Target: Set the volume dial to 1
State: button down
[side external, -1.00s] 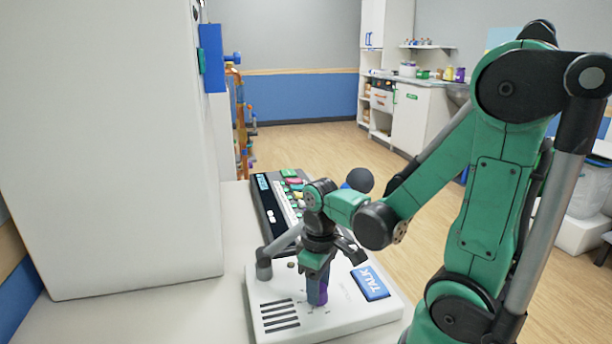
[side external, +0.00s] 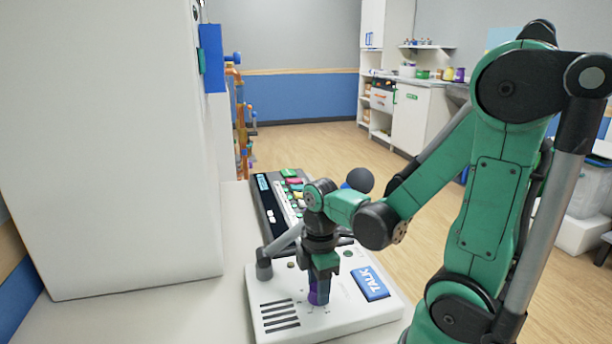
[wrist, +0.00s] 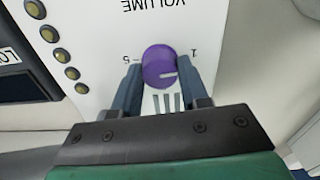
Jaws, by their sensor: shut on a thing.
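The purple volume dial (wrist: 157,62) sits on the white panel of the intercom box (side external: 345,318). In the wrist view its white pointer line points right, a little to the near side of the "1" mark. The lettering reads upside down, with "1" on the right and "5" on the left. My gripper (wrist: 158,74) is shut on the dial, one finger on each side. In the side view my gripper (side external: 319,280) reaches straight down onto the dial (side external: 318,295), covering most of it.
A blue TALK button (side external: 370,283) and a speaker grille (side external: 280,314) flank the dial. A dark console with coloured keys (side external: 272,208) stands behind the box. A tall white cabinet wall (side external: 110,150) rises at the left. Round yellowish buttons (wrist: 49,34) line the panel's left.

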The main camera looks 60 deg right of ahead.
jog(key=shift+n, duration=0.6)
jog(key=shift+c, duration=2.2)
grip_release()
jog(key=shift+r, duration=2.8)
